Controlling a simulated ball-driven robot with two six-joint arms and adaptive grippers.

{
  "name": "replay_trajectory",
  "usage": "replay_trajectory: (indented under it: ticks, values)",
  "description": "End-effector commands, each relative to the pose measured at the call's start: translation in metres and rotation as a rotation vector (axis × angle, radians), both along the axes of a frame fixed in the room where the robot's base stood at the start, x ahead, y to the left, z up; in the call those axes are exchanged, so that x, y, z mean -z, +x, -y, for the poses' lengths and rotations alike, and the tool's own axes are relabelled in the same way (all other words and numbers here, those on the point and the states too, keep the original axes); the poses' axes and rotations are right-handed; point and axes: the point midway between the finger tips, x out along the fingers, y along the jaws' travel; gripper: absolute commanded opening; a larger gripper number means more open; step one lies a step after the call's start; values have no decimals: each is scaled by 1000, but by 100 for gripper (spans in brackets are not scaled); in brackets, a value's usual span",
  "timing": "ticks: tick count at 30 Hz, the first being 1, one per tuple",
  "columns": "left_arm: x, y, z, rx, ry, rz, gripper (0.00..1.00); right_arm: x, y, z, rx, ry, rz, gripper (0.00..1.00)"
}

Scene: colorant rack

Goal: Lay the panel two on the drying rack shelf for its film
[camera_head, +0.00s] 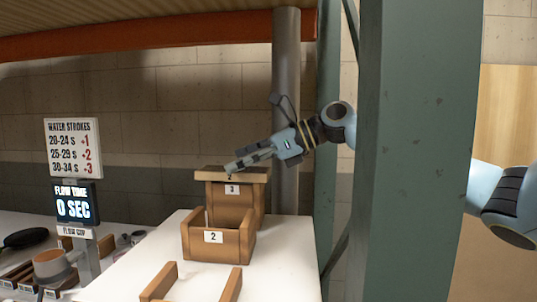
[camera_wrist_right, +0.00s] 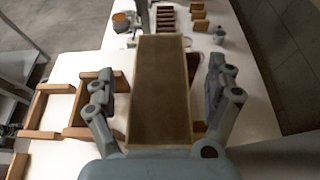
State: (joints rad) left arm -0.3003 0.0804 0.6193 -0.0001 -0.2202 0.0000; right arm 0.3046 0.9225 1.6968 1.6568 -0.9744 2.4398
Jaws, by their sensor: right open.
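In the head view, wooden drying rack shelves stand on a white table. The shelf marked 3 (camera_head: 232,203) has a flat panel (camera_head: 235,174) lying across its top. I cannot read a number on this panel. The shelf marked 2 (camera_head: 213,237) is in front of it, lower, with nothing lying across its top. My right gripper (camera_head: 240,162) is just above the panel on shelf 3, coming from the right. In the right wrist view, a brown panel face with a paler rim (camera_wrist_right: 160,90) lies between the open fingers, with gaps on both sides. My left gripper is not in view.
Low wooden rails (camera_head: 232,285) stand at the table's front. A sign (camera_head: 73,148) and a timer reading 0 SEC (camera_head: 74,203) stand left, near a cup (camera_head: 52,268). A thick green post (camera_head: 415,150) fills the right side.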

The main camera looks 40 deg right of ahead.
Motion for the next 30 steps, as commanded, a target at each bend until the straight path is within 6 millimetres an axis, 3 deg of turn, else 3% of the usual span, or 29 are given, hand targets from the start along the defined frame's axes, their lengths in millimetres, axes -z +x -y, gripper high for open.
replay_trajectory:
  ticks: [6, 12, 15, 21, 30]
  values:
    - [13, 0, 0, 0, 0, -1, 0, -9, -26, 24, 1, -9, -4, 88]
    - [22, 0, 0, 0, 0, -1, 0, -18, -41, 37, 1, -9, -7, 88]
    - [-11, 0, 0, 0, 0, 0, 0, -31, -44, 38, -5, 5, -7, 88]
    - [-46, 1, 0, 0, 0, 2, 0, -36, -52, 45, -8, 6, -5, 88]
    - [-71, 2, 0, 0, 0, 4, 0, -35, -60, 52, 0, 2, -2, 88]
